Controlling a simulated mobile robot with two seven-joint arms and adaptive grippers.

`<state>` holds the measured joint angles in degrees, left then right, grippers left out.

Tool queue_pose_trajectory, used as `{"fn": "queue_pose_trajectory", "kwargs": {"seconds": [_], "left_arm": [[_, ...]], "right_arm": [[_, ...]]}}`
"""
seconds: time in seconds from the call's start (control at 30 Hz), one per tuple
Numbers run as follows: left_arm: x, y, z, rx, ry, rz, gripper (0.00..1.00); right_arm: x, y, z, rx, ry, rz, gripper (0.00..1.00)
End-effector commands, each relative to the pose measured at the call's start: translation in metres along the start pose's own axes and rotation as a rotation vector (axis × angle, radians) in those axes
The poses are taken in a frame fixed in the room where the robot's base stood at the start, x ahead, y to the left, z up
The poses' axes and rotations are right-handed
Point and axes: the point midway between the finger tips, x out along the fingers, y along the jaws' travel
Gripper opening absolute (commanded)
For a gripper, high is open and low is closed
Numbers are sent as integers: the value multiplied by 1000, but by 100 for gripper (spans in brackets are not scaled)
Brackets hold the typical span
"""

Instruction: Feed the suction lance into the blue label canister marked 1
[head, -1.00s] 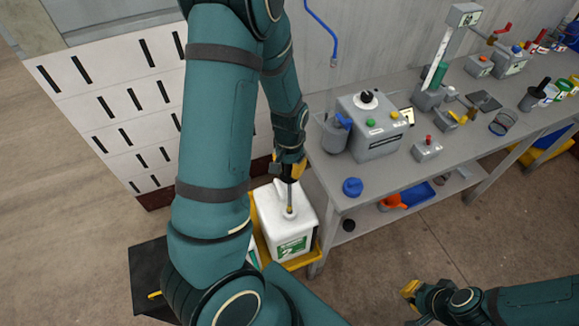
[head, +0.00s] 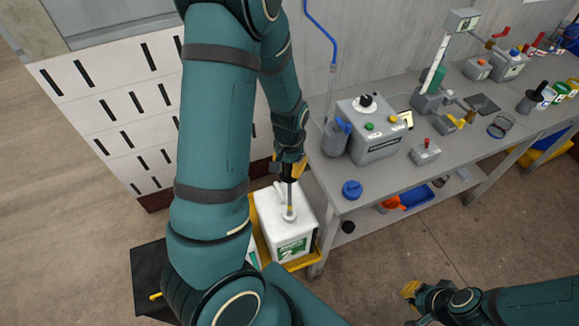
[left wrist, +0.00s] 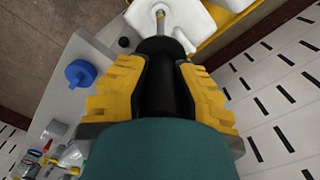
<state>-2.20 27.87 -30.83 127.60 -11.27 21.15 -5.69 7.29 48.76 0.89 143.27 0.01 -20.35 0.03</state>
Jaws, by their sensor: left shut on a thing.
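My left gripper (head: 290,170) is shut on the black handle (left wrist: 160,80) of the suction lance, whose thin grey shaft (head: 290,194) points down. The shaft's lower end meets the neck of a white canister (head: 268,218) with a green label (head: 291,249) marked 2. I cannot tell how far inside the neck it is. Another pale canister edge with a green patch (head: 252,254) is mostly hidden behind my left arm. No blue label marked 1 shows. My right gripper (head: 411,290) is low at the right, away from the canisters; its jaw opening is unclear.
The canister stands in a yellow tray (head: 302,262) beside the grey bench (head: 330,190). A blue cap (head: 352,189) lies on the bench corner. A grey pump box (head: 375,145) stands behind it. A slotted white panel (head: 110,110) is at left.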

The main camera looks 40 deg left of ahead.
Motion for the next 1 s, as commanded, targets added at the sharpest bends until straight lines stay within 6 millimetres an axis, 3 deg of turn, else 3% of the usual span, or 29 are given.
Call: {"fn": "queue_pose_trajectory", "kwargs": {"seconds": [1.0], "left_arm": [[-41, 0, 1, 0, 1, 0, 0]], "right_arm": [[0, 0, 0, 0, 0, 0, 0]]}}
